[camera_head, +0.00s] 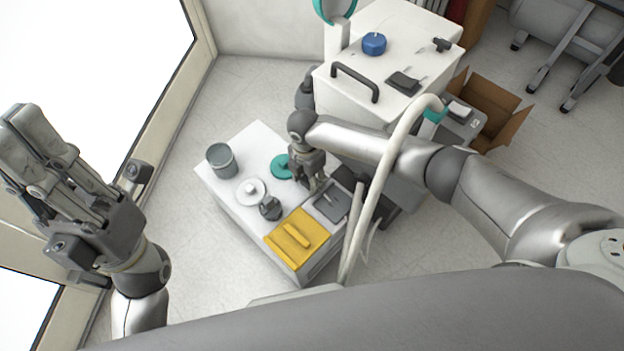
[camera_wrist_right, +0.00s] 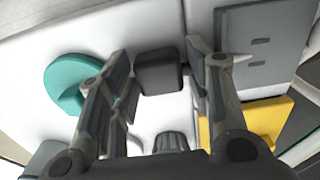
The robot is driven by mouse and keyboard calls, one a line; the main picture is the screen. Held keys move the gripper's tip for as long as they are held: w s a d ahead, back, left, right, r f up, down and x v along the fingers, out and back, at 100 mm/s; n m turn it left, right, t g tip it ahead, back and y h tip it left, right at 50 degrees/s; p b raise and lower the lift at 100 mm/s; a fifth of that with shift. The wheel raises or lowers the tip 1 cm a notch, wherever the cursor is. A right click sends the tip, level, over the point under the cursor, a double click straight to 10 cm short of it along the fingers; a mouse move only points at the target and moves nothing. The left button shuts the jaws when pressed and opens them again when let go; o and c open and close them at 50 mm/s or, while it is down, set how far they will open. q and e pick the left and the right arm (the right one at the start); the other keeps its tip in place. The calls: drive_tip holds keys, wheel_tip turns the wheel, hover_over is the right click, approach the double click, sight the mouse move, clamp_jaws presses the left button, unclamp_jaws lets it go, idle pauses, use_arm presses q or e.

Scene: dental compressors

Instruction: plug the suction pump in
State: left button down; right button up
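My right gripper (camera_head: 308,184) points down over the white cabinet top (camera_head: 225,190), near the dark grey panel (camera_head: 331,203). In the right wrist view its two fingers (camera_wrist_right: 160,88) are apart, with a dark grey block (camera_wrist_right: 160,72) between them and gaps on both sides. I cannot tell whether this block is the pump's plug. A ribbed dark knob (camera_wrist_right: 171,142) shows nearer the palm; a dark fitting (camera_head: 270,207) stands on the cabinet in the head view. My left gripper (camera_head: 35,125) is raised at far left, empty, away from the cabinet; its finger gap is unclear.
On the cabinet are a grey canister (camera_head: 221,161), a teal disc (camera_head: 282,167), a white disc (camera_head: 251,191) and a yellow handled plate (camera_head: 297,237). A white handled machine (camera_head: 335,95) stands behind. A pale hose (camera_head: 385,170) hangs by my right arm. An open box (camera_head: 490,105) lies beyond.

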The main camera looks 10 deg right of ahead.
drive_tip(key=c, duration=0.7)
